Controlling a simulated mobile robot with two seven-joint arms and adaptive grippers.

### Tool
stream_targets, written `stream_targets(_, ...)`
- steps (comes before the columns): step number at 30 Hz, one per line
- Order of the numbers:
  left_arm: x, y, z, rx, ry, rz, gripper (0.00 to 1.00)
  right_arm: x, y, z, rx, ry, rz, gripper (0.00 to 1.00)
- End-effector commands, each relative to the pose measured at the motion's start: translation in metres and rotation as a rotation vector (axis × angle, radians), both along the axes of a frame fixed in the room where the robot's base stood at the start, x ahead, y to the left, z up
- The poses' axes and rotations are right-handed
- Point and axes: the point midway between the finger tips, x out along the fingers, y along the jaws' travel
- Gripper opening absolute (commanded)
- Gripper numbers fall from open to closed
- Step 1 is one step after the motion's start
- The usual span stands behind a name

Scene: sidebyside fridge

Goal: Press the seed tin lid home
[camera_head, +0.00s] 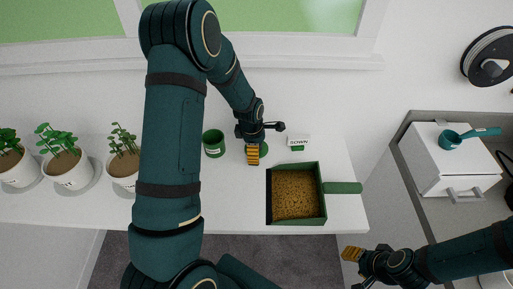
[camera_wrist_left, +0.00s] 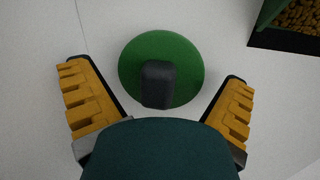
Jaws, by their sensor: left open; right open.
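A round green lid or lidded tin with a dark knob (camera_wrist_left: 160,52) lies between the open fingers of my left gripper (camera_wrist_left: 157,112) in the left wrist view. In the head view only part of this green round thing (camera_head: 263,150) shows beside the left gripper (camera_head: 253,155). I cannot tell whether the fingers touch it, or how the lid sits on a tin. A green cylindrical tin (camera_head: 213,143) stands just left of the gripper. My right gripper (camera_head: 352,254) is open and empty, off the table's front right.
A green scoop-like box of brown seeds (camera_head: 296,194) with a handle to the right sits in front. A small sign reading "DOWN" (camera_head: 298,141) stands behind it. Potted plants (camera_head: 68,171) line the left. A white drawer unit (camera_head: 447,165) holding a teal ladle (camera_head: 450,139) is at right.

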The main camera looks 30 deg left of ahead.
Motion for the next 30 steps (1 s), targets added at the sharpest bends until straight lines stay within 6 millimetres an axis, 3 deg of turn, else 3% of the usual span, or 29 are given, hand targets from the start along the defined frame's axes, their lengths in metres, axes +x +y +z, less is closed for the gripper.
stream_targets(4,0.0000,0.0001,0.0003,0.000,0.000,0.000,0.96,0.0000,0.0000,0.0001,0.000,0.000,0.000,0.47)
stream_targets(8,-0.0001,0.0001,0.0004,0.000,0.000,0.000,0.51,0.0000,0.0000,0.0001,0.000,0.000,0.000,0.47)
stream_targets(10,-0.0003,0.0001,0.0002,0.000,0.001,0.000,0.40,-0.0001,0.0000,0.0001,0.000,0.000,0.000,0.47)
stream_targets(30,-0.0018,0.0037,0.0023,-0.001,0.007,0.001,0.36,0.0000,0.0000,0.0018,0.000,0.000,0.000,0.47)
